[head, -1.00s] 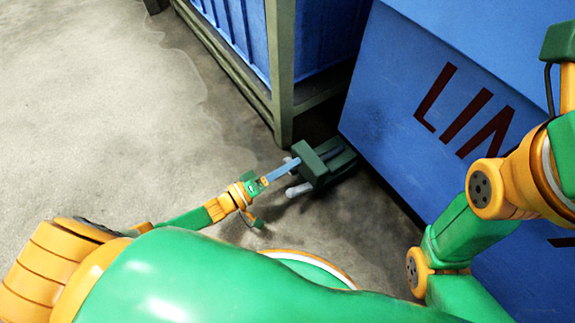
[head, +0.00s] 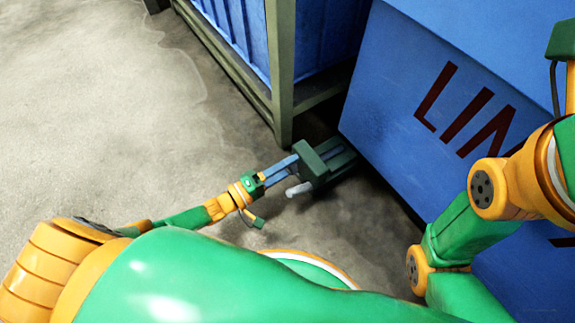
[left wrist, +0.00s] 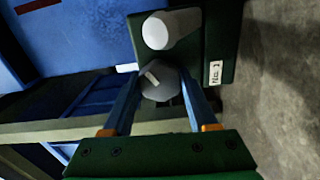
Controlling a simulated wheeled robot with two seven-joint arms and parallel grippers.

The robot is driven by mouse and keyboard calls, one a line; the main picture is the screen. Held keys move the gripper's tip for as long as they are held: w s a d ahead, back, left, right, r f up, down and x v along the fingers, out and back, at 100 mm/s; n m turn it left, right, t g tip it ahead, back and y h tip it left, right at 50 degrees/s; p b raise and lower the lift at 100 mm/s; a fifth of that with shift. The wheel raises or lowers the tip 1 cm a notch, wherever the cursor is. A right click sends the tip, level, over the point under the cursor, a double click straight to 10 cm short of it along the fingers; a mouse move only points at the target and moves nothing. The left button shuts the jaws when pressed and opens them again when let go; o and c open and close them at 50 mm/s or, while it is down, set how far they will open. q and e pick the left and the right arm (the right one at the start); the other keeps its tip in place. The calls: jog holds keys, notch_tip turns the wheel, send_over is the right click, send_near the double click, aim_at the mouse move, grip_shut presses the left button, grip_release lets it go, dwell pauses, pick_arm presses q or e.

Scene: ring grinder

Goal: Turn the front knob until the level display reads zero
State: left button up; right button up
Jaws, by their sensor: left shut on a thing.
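A small dark green box (head: 318,167) stands low on the floor by the blue machine. In the left wrist view its face carries a grey round knob (left wrist: 158,84) with a pale pointer line, and a larger pale grey cylindrical knob (left wrist: 168,28) beyond it. My left gripper (head: 296,161) reaches the box. In the left wrist view its two blue fingers (left wrist: 158,78) are shut on the round knob from both sides. A small white label (left wrist: 215,73) sits beside the knobs; its text is hard to read. I cannot make out a level display. My right gripper does not show.
A large blue machine (head: 430,95) with dark red letters stands at right, close to the box. A blue container in a grey-green frame (head: 284,75) stands behind it. Bare concrete floor (head: 110,110) lies open at left. My right arm is at the right edge.

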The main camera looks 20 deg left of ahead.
pick_arm(q)
jog(key=o, duration=1.1)
jog(key=shift+s+a, duration=0.1)
jog(key=shift+s, duration=0.05)
jog(key=p+v, duration=0.1)
jog(key=v, duration=0.5)
jog(key=shift+s+a+p, duration=0.25)
jog(key=shift+s+p, duration=0.05)
jog(key=shift+s, duration=0.05)
